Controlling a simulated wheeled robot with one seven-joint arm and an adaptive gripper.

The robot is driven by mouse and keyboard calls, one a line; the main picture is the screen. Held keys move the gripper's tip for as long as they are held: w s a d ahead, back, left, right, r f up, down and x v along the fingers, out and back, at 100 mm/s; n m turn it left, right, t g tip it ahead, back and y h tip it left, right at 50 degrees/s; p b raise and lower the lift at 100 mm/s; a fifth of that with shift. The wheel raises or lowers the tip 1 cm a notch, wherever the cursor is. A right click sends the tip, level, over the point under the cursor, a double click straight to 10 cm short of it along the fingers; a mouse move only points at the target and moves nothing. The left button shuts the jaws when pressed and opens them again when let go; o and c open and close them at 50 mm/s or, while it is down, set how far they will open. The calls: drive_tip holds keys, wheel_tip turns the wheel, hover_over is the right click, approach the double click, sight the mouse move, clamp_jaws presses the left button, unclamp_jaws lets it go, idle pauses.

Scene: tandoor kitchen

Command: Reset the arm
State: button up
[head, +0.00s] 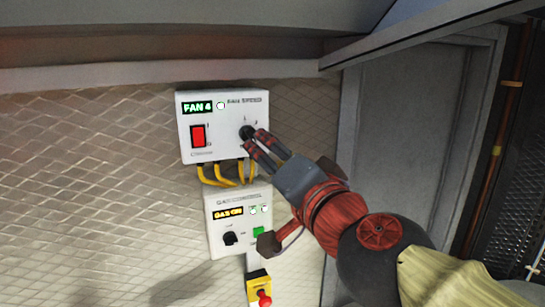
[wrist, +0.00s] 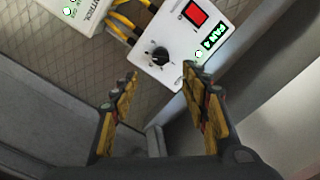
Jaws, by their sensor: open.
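My gripper (head: 256,138) reaches up and left from the lower right in the head view, with its fingertips in front of the fan speed box's knob. In the wrist view my gripper (wrist: 158,82) has its two fingers spread with nothing between them. The black knob (wrist: 160,56) lies beyond the fingertips there, apart from them. The white fan speed box (head: 222,150) is on the tiled wall, with a red switch (head: 198,135) and a green display (head: 197,107) reading FAN 4. In the head view the fingers partly cover the knob.
Below is a white gas control box (head: 222,248) with a GAS ON display, a black knob (head: 230,238) and a green button (head: 258,231). Yellow cables (head: 222,176) join the boxes. A red-topped yellow emergency button (head: 262,290) is lower. A grey door (head: 405,130) stands right.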

drive_tip(key=s+a+f+n+g+y, duration=0.1)
drive_tip(key=s+a+f+n+g, duration=0.15)
drive_tip(key=f, duration=0.25)
drive_tip(key=s+a+f+n+g+y, duration=0.1)
drive_tip(key=s+a+f+n+g, duration=0.15)
drive_tip(key=f, duration=0.25)
drive_tip(key=s+d+f+n+g+h+b, duration=0.1)
drive_tip(key=s+d+f+g+b, duration=0.2)
drive_tip(key=f, duration=0.9)
drive_tip(key=s+d+f+g+h+b, duration=0.1)
drive_tip(key=s+d+f+h+b, duration=0.2)
drive_tip(key=d+f+b, duration=0.2)
drive_tip(key=s+d+f+h+b, duration=0.3)
drive_tip(key=d+f, duration=0.8)
drive_tip(key=f, duration=0.5)
drive_tip(key=s+d+f+m+g+h+b, duration=0.1)
drive_tip(key=s+d+f+h+b, duration=0.1)
drive_tip(key=s+d+f+b, duration=0.2)
drive_tip(key=shift+s+d+f+g+h+b, duration=0.15)
drive_tip(key=shift+d+f+g+h+b, duration=0.2)
drive_tip(key=shift+d+f+b, duration=1.95)
drive_tip(key=shift+d+f+p, duration=0.15)
drive_tip(key=shift+f+p, duration=0.25)
drive_tip(key=shift+f, duration=0.2)
drive_tip(key=shift+d+f+p, duration=0.15)
drive_tip(key=shift+f+p, duration=0.25)
drive_tip(key=shift+f, duration=0.2)
